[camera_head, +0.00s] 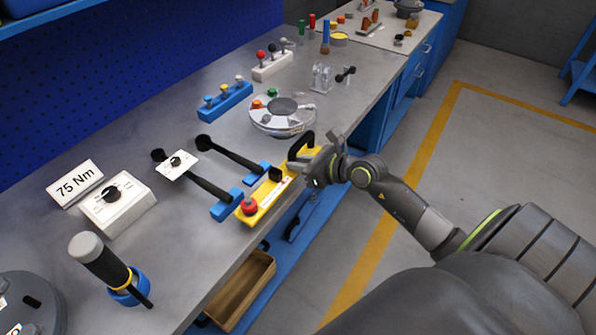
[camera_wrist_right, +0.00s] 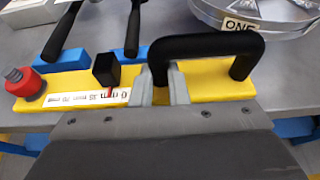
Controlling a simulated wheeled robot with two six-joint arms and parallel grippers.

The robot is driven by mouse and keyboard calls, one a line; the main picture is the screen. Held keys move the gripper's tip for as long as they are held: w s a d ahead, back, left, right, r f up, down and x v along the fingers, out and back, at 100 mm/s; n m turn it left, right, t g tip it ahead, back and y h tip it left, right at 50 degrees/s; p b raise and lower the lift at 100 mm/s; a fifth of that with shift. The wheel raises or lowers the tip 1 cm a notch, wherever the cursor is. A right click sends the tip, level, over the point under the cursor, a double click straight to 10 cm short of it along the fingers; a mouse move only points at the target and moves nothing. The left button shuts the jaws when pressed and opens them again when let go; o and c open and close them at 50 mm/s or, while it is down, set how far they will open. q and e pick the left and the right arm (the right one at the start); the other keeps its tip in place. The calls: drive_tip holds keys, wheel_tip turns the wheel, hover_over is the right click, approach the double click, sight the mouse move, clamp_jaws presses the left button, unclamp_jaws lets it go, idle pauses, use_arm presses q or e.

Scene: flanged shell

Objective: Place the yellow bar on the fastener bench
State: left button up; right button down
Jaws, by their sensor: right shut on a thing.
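The yellow bar (camera_head: 269,199) lies along the front edge of the grey bench (camera_head: 225,272), with a red knob at one end, a black block and a printed scale on it, and a black handle at the other end. It also shows in the right wrist view (camera_wrist_right: 205,88). My right gripper (camera_head: 306,166) is shut on the black handle; the fingers (camera_wrist_right: 160,85) close around its near leg in the right wrist view. I cannot tell whether the bar touches the bench top. My left gripper is not in view.
Two black-handled wrenches (camera_head: 232,154) in blue holders lie beside the bar. A round flanged part (camera_head: 283,128) stands just beyond it. Another table (camera_head: 385,38) is at the back.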

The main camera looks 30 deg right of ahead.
drive_tip(key=shift+f, duration=1.3)
drive_tip(key=shift+f, duration=0.15)
drive_tip(key=c, duration=1.4)
unclamp_jaws()
